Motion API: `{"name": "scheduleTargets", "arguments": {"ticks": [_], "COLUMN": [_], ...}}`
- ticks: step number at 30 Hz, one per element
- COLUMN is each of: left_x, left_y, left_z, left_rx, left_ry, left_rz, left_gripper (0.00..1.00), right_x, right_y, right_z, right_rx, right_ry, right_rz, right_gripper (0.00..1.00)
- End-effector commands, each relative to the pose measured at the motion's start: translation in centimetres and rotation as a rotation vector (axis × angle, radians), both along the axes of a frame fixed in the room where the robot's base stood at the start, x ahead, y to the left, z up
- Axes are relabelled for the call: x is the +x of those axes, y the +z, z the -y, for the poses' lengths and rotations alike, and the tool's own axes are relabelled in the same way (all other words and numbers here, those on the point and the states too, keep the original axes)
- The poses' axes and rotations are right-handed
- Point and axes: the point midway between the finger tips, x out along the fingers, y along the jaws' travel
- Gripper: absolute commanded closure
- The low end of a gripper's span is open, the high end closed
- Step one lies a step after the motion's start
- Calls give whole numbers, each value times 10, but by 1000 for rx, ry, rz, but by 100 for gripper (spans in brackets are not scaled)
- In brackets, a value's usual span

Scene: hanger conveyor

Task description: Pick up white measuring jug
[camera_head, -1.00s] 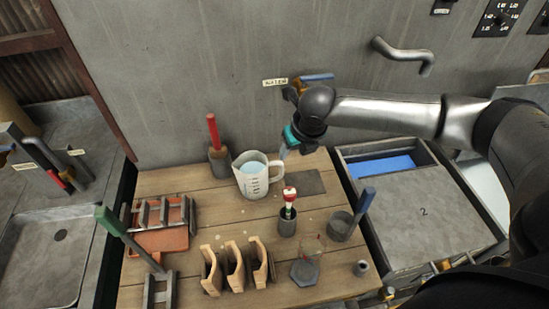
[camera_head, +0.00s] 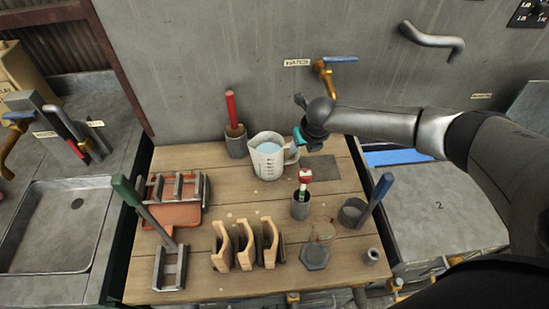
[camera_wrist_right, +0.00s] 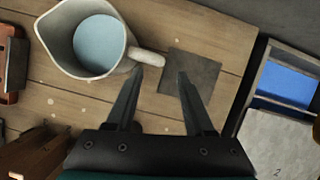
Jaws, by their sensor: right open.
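The white measuring jug (camera_head: 268,160) stands upright on the wooden table, with bluish liquid inside, dark markings on its front and its handle on the right. It also shows in the right wrist view (camera_wrist_right: 78,40), top left, seen from above. My right gripper (camera_head: 298,148) is at the handle side of the jug, partly hidden by its own wrist. In the right wrist view its two fingers (camera_wrist_right: 160,78) are apart, and the end of the jug's handle (camera_wrist_right: 148,57) lies near the left fingertip. Nothing is held. My left gripper is in neither view.
A pot with a red-handled tool (camera_head: 235,143) stands left of the jug. A cup with a red-and-white-topped tool (camera_head: 300,207) stands in front. A dark flat square (camera_head: 322,168) lies to the right. The grey wall is close behind, with a tap (camera_head: 325,75) above.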

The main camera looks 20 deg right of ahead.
Motion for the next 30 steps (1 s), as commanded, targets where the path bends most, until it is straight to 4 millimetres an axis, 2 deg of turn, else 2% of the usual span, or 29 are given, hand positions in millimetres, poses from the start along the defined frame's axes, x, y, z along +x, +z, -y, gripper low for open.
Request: {"name": "scheduleTargets", "arguments": {"ticks": [10, 22, 30], "left_x": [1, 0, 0], "left_y": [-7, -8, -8], "left_z": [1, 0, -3], "left_rx": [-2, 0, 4], "left_ry": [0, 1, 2], "left_rz": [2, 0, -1], "left_gripper": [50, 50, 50], "right_x": [15, 18, 18], "right_y": [-35, -41, -41], "right_z": [0, 1, 1], "right_rx": [1, 0, 0], "right_ry": [0, 0, 0], "right_rz": [-1, -1, -1], "right_gripper": [47, 47, 76]}}
